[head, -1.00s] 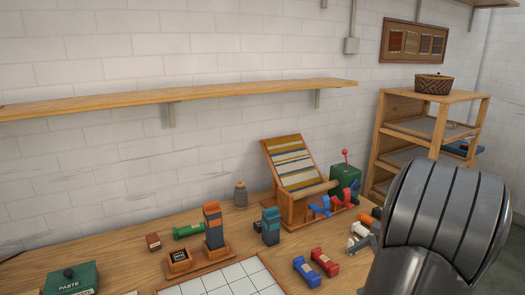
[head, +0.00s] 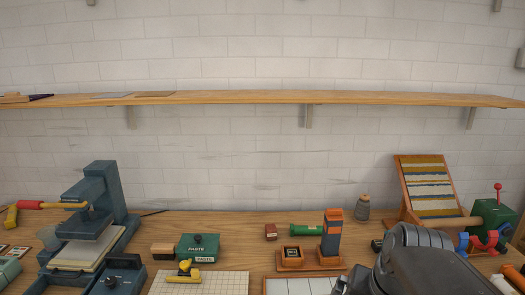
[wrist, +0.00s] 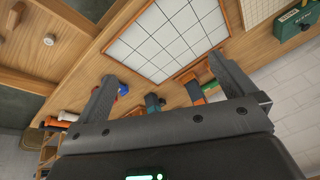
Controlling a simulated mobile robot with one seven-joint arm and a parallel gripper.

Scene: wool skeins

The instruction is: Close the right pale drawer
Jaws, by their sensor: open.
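My gripper (wrist: 160,68) is open in the wrist view, with its two dark fingers wide apart and nothing between them. Below the bench edge in the wrist view is pale wooden front work with a small round pale knob (wrist: 49,40). It may be a drawer front, but I cannot tell which drawer it is or how far it stands out. It lies to the left of my fingers, apart from them. The head view shows no drawer.
A white gridded board (wrist: 165,40) lies on the workbench. A blue-grey press (head: 105,205), a green paste box (head: 198,247), a striped sample stand (head: 428,190) and a green crank box (head: 492,220) stand there. A shelf (head: 260,97) runs above.

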